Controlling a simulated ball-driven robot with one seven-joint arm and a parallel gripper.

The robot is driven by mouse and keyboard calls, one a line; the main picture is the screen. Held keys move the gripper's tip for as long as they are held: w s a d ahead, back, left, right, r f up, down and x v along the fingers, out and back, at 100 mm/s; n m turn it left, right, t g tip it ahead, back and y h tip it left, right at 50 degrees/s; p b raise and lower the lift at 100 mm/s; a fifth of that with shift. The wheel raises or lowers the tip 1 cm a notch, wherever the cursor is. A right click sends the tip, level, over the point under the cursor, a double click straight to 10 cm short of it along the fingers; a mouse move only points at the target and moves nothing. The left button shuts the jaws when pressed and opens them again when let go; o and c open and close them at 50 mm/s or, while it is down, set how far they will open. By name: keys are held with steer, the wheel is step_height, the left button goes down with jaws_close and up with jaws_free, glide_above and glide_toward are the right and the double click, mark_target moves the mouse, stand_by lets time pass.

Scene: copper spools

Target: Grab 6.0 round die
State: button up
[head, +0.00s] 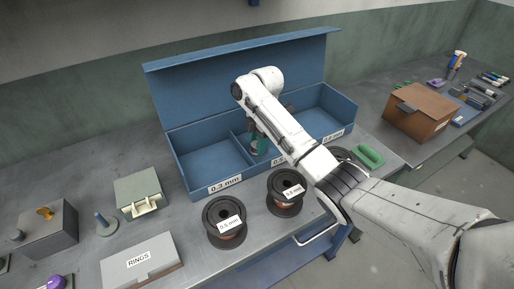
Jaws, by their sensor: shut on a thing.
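My gripper (258,145) reaches down into the middle of the open blue box, near the divider beside the "0.3 mm" compartment. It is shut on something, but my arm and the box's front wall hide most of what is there. A small teal shape shows at the fingers, and I cannot tell whether it is part of the gripper or the held thing. I cannot make out a die marked 6.0 anywhere in the head view.
The blue box (207,188) has a raised lid and labelled compartments. A "RINGS" box (139,262) and small tools are at left. A brown box (421,107) stands at right.

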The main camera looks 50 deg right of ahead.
mark_target(256, 144)
jaws_close()
steer(key=shift+r, duration=0.1)
steer(key=shift+w+r, duration=0.1)
steer(key=shift+r, duration=0.4)
step_height(256, 144, up, 2)
steer(key=shift+r, duration=0.2)
steer(key=s+d+r+p, duration=0.1)
steer(key=s+r+p, duration=0.8)
steer(key=s+p, duration=0.3)
steer(key=shift+s+d+r, duration=0.2)
steer(key=shift+s+d, duration=0.1)
steer(key=shift+s, duration=0.7)
